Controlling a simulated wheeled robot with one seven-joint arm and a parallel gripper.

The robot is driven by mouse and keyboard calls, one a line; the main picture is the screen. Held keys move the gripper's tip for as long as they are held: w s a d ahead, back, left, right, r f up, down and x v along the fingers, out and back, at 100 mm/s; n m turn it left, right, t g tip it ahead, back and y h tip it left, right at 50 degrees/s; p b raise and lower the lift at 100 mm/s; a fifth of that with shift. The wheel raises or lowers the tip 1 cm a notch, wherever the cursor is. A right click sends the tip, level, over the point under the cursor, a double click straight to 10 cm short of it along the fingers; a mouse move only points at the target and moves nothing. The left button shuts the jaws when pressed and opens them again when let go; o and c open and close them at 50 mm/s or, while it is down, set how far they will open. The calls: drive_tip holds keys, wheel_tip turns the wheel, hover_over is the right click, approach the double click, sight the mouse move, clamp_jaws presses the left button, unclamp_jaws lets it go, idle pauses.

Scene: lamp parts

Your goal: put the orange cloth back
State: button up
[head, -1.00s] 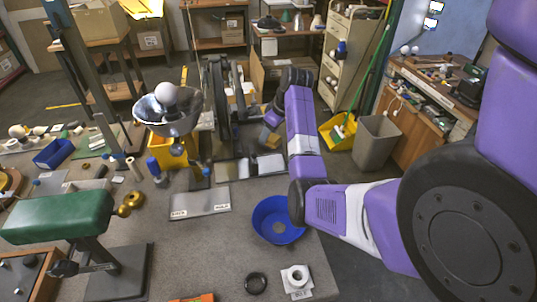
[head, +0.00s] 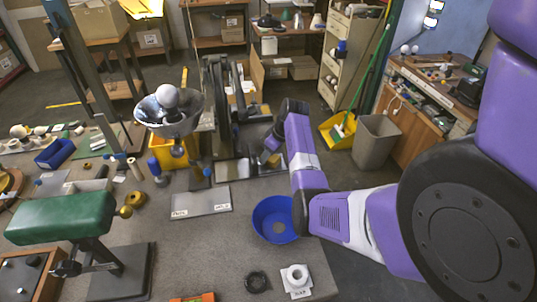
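My gripper (head: 267,156) is small in the head view, low over the far right part of the grey bench, beside a dark stand. It points down and left, and its fingers are too small and dark to tell whether they are open or shut. I cannot make out a clear orange cloth. A small brownish-orange patch shows close by the gripper, but I cannot tell what it is or whether it is held. An orange item (head: 194,297) is cut off by the bottom edge; I cannot tell whether it is cloth.
A blue bowl (head: 274,219) stands right by my arm. A grey plate (head: 202,203) lies left of it. A reflector bowl with a white ball (head: 167,95) stands back left. A green padded stand (head: 62,216) is at front left. A grey bin (head: 375,141) stands beyond the bench.

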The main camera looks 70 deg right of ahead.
drive_tip(key=shift+f, duration=0.1)
drive_tip(key=o, duration=1.3)
drive_tip(key=v, duration=1.2)
drive_tip(key=shift+a+b, duration=0.1)
drive_tip(key=shift+b, duration=0.3)
